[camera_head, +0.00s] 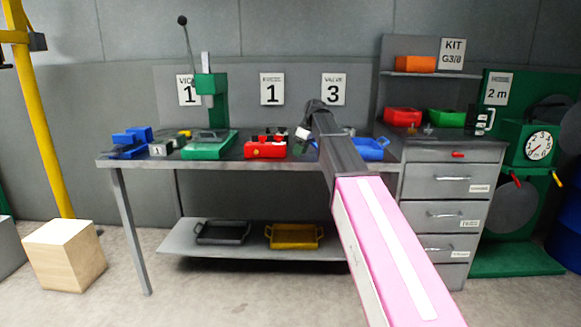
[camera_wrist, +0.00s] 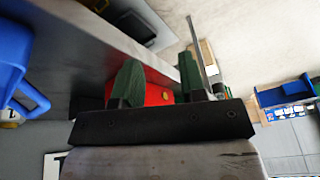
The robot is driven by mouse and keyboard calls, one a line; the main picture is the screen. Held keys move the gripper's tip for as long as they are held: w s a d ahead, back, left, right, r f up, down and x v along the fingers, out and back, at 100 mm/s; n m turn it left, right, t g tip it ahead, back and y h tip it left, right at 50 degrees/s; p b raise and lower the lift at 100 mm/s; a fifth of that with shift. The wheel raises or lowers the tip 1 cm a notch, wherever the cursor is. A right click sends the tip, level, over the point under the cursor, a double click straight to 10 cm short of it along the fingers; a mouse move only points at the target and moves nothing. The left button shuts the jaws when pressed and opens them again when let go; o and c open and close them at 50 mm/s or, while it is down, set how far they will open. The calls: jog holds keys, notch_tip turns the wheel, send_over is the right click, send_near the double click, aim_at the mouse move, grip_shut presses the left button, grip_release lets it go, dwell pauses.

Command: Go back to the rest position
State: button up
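My gripper (camera_head: 305,134) is at the end of my pink and dark arm, over the bench near its middle. In the wrist view, the two green fingers of my gripper (camera_wrist: 157,82) stand apart above a black bar. A red body shows between them, partly hidden by the bar. It looks like the red unit on the bench (camera_head: 265,150), behind the fingers and not held. I see no object clearly gripped.
The bench (camera_head: 225,164) carries a green press (camera_head: 209,146), blue parts (camera_head: 130,142) and a blue tray (camera_head: 372,150). A drawer cabinet (camera_head: 450,205) stands right. Black (camera_head: 221,233) and yellow (camera_head: 293,237) trays lie below. A wooden block (camera_head: 64,256) stands left.

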jog(key=s+d+f+m+h, duration=0.1)
jog(key=s+d+f+m, duration=0.15)
jog(key=f, duration=0.55)
jog(key=s+d+f+m, duration=0.2)
jog(key=s+f, duration=0.2)
jog(key=f, duration=0.4)
jog(key=s+d+f+m+h, duration=0.1)
jog(key=s+d+f+m, duration=0.1)
jog(key=s+f, duration=0.6)
jog(key=s+d+f+m, duration=0.3)
jog(key=s+d+f, duration=0.2)
jog(key=s+f, duration=0.3)
jog(key=s+d+f+m+g+h, duration=0.1)
jog(key=s+d+f+m, duration=0.2)
jog(key=s+f, duration=0.5)
jog(key=shift+d+f+h, duration=0.3)
